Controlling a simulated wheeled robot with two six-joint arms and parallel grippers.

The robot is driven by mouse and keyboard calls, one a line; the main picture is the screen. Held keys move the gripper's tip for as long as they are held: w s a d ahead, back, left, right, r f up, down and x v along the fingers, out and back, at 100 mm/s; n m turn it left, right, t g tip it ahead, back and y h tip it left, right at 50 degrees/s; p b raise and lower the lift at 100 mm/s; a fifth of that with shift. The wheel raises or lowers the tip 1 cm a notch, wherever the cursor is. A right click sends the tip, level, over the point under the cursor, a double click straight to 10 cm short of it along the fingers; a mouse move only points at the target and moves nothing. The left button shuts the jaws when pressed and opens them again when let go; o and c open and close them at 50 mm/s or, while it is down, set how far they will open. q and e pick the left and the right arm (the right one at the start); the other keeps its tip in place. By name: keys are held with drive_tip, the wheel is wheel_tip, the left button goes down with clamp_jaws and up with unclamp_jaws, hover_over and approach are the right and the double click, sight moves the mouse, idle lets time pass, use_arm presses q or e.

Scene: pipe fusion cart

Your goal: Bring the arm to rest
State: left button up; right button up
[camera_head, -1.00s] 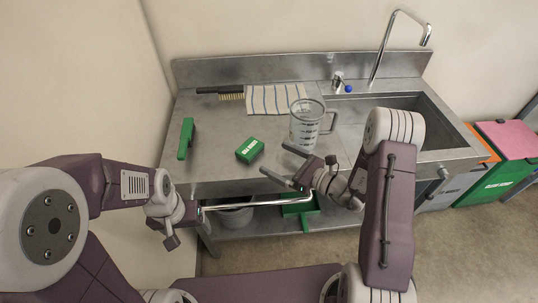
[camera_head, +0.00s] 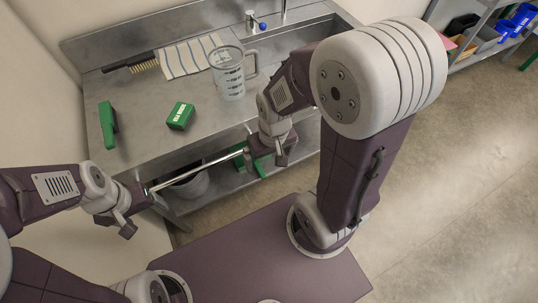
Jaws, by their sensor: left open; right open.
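My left gripper (camera_head: 152,192) is at the lower left, in front of the steel table's front edge, with its jaws apart and nothing seen between them. My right gripper (camera_head: 246,146) is at the table's front edge, right of the green box, with its jaws apart and empty as far as I can see. My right arm (camera_head: 357,170) is bent, its elbow high and close to the camera, hiding part of the sink. A thin metal bar (camera_head: 205,166) runs between the two grippers; I cannot tell whether either touches it.
The steel table (camera_head: 150,143) bears a clear measuring jug (camera_head: 230,80), a green box (camera_head: 180,116), a green block (camera_head: 107,125), a striped cloth (camera_head: 186,58) and a brush (camera_head: 130,62). A bucket (camera_head: 190,186) stands beneath. Floor (camera_head: 440,170) at right is clear.

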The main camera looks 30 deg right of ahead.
drive_tip(key=shift+w+r, duration=0.1)
drive_tip(key=shift+w, duration=0.05)
wheel_tip(320, 180, up, 4)
drive_tip(key=p, duration=0.4)
idle(0.9)
